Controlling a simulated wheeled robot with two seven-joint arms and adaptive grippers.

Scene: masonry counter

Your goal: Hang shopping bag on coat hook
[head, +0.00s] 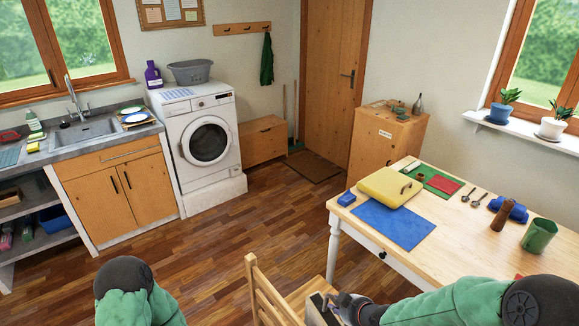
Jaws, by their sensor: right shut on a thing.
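The coat hook rail (242,29) is a wooden board with several pegs, high on the back wall left of the door. A dark green garment (267,62) hangs at its right end; the pegs to the left look bare.
A washing machine (205,145) and low wooden bench (263,141) stand near the hooks. The wooden floor (265,210) between is clear.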

